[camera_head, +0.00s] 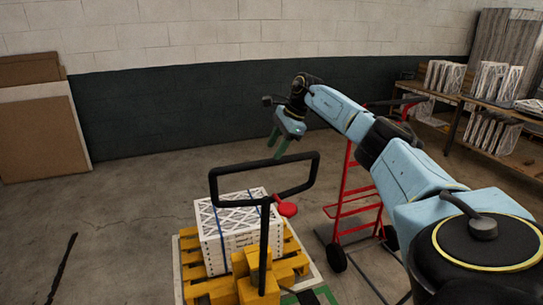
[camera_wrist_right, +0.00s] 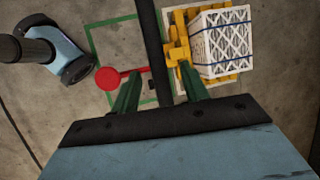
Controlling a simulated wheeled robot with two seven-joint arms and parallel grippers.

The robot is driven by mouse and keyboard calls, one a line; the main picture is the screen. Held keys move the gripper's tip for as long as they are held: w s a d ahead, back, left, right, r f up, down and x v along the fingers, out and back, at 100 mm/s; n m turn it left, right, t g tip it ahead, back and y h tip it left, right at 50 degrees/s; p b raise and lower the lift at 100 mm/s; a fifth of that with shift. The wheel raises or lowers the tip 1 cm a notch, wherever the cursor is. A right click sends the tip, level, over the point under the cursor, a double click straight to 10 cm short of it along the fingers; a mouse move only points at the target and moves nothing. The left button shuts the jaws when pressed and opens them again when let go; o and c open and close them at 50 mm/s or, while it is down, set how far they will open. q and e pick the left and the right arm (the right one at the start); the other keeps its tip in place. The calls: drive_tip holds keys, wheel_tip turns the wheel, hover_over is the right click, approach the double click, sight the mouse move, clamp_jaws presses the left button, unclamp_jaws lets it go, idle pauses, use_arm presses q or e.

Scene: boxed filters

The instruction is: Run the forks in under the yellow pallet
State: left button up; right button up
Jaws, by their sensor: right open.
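The yellow pallet (camera_head: 192,272) stands on the floor, bearing a strapped stack of boxed filters (camera_head: 226,243). The yellow pallet jack (camera_head: 257,289) stands at its near side, its black post and loop handle (camera_head: 214,187) rising in front of the stack. I cannot tell how far the forks reach under the pallet. My right gripper (camera_head: 276,147) is open, with green fingers pointing down above the handle loop. In the right wrist view (camera_wrist_right: 160,70), a black handle bar (camera_wrist_right: 152,40) lies in line between its fingers; contact is unclear. My left gripper is out of view.
A red round-ended part (camera_head: 287,208) is beside the handle. A red hand truck (camera_head: 347,200) stands to the right, near my right arm. Shelves with filters (camera_head: 489,85) line the back right. Cardboard panels (camera_head: 38,135) lean at left. The left floor is mostly clear.

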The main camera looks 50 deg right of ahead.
drive_tip(key=v, duration=0.9)
drive_tip(key=shift+r, duration=0.1)
